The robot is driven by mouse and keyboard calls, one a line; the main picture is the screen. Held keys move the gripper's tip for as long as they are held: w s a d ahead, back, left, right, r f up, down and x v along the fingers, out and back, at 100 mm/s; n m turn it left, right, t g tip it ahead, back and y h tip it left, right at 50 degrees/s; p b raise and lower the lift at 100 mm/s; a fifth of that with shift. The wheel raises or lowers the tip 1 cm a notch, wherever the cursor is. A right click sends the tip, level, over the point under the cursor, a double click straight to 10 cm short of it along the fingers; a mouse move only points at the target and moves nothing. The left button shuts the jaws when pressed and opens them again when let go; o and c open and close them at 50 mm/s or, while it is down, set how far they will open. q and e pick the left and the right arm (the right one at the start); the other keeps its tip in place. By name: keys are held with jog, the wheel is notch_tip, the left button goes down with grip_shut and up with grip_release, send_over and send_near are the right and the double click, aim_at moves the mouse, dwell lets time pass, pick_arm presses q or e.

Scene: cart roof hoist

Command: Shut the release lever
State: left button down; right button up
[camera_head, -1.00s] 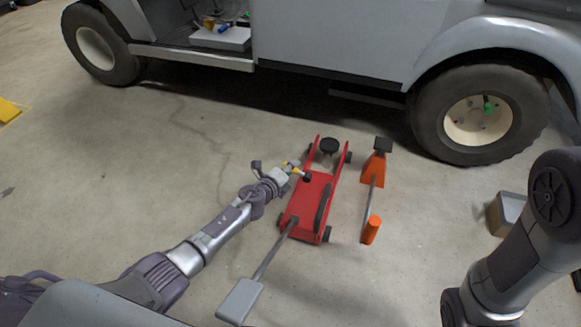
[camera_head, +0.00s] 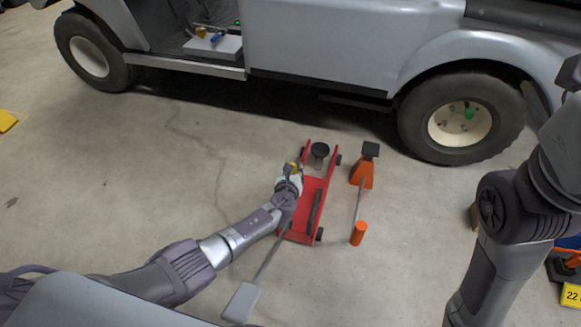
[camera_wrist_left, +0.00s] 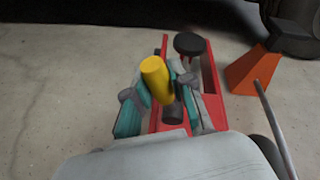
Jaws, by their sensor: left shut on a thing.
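A red floor jack (camera_head: 309,209) stands on the concrete beside the cart, with its black round saddle (camera_head: 320,150) toward the cart and its grey-ended handle (camera_head: 241,302) toward me. My left gripper (camera_head: 293,176) is at the jack's left side. In the left wrist view, the fingers of my left gripper (camera_wrist_left: 160,100) are closed around the release lever (camera_wrist_left: 157,78), which has a yellow grip and a dark end. The fingers and the wrist hide the lever's base. My right arm shows at the right, but its gripper is out of view.
An orange jack stand (camera_head: 362,172) stands just right of the jack, with an orange cylinder (camera_head: 358,233) in front of it. The cart's wheel (camera_head: 462,120) is at the back right. Bare floor lies left of the jack.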

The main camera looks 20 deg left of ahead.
pick_arm(q)
jog(key=shift+d+r+m+y, duration=0.15)
jog(key=shift+d+m+y, duration=0.7)
jog(key=shift+m, duration=0.45)
jog(key=shift+d, duration=0.15)
jog(key=c, duration=1)
grip_release()
jog(key=shift+o, duration=0.2)
jog(key=shift+r, duration=0.1)
notch_tip(320, 180, up, 10)
jog(key=shift+s+f, duration=0.1)
jog(key=shift+f, duration=0.1)
